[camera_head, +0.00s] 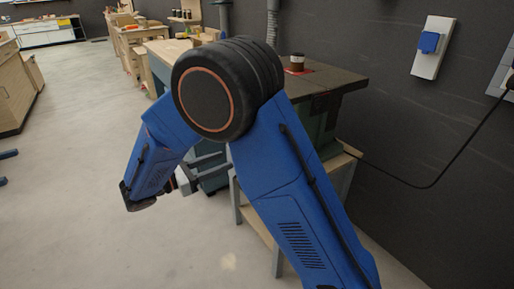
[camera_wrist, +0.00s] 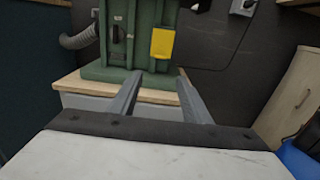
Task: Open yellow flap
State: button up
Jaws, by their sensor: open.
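The yellow flap (camera_wrist: 162,43) is on the front of a green machine (camera_wrist: 138,62) in the wrist view. It looks like a flat yellow panel lying against the machine's face. My gripper (camera_wrist: 157,76) is open and empty, with its two grey fingers apart. The fingers point toward the machine, and the flap appears beyond and above their tips. No contact with the flap is visible. In the head view my blue arm covers much of the machine, and the yellow flap is hidden there.
The machine stands on a wooden-topped stand (camera_wrist: 72,83). A grey hose (camera_wrist: 78,38) is at its left. In the head view, a wall socket with a blue cover (camera_head: 429,42) has a cable nearby. Open floor (camera_head: 70,170) lies at the left.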

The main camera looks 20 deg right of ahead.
jog(key=x, duration=1.6)
jog(key=shift+d, duration=0.3)
grip_shut()
